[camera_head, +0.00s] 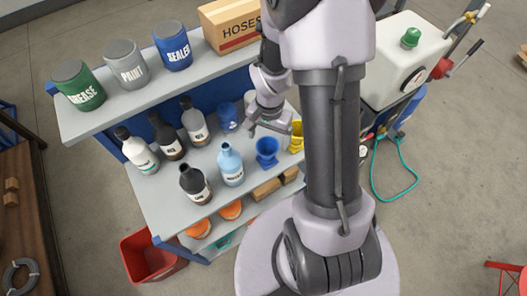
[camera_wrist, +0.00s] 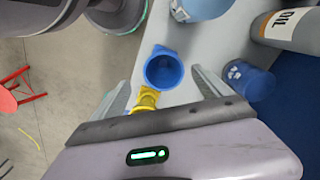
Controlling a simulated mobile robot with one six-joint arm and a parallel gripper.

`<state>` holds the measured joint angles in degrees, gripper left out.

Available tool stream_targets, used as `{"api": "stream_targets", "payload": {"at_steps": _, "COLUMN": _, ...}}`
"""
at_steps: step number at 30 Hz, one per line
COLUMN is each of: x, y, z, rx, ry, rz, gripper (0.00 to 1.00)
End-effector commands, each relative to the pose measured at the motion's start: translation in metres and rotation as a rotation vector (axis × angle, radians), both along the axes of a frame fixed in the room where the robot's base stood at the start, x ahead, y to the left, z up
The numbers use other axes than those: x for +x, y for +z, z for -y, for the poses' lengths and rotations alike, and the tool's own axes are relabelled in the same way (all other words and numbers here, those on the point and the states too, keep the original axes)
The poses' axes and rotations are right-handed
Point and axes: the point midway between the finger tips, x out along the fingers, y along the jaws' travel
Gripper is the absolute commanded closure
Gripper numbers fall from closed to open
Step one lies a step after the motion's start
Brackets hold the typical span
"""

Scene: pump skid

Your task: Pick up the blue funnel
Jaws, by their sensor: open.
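The blue funnel (camera_head: 266,150) stands on the shelf of the workbench, right of the light blue bottle (camera_head: 230,163). In the wrist view the blue funnel (camera_wrist: 164,70) shows its round mouth, ahead of and between my fingers. My gripper (camera_head: 268,126) is open and empty, just behind and above the funnel in the head view. In the wrist view my gripper's fingers (camera_wrist: 163,88) are spread either side, apart from the funnel. A yellow funnel-like item (camera_wrist: 146,98) sits close beside the blue one, nearer my palm; it also shows in the head view (camera_head: 297,137), partly hidden by my arm.
Several bottles stand left of the funnel, including an oil bottle (camera_wrist: 287,28). A blue can (camera_wrist: 248,80) is near my right finger in the wrist view. Grease, paint and sealer cans (camera_head: 124,63) and a hoses box (camera_head: 231,24) line the upper shelf. A red bin (camera_head: 151,259) is on the floor.

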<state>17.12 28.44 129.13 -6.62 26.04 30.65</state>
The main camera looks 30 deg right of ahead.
Motion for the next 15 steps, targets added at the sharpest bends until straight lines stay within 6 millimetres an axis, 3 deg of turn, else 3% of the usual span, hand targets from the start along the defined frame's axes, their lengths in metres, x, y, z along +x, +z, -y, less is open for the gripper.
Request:
{"api": "stream_targets", "payload": {"at_steps": 1, "x": -0.001, "y": -0.018, "z": 0.000, "rx": 0.001, "ry": 0.000, "rz": -0.003, "gripper": 0.12}}
{"api": "stream_targets", "payload": {"at_steps": 3, "x": 0.000, "y": -0.031, "z": 0.000, "rx": 0.001, "ry": 0.001, "rz": -0.002, "gripper": 0.12}}
{"api": "stream_targets", "payload": {"at_steps": 10, "x": 0.001, "y": -0.053, "z": 0.000, "rx": 0.000, "ry": 0.001, "rz": 0.000, "gripper": 0.12}}
{"api": "stream_targets", "payload": {"at_steps": 15, "x": 0.002, "y": -0.088, "z": 0.001, "rx": 0.000, "ry": 0.000, "rz": -0.001, "gripper": 0.12}}
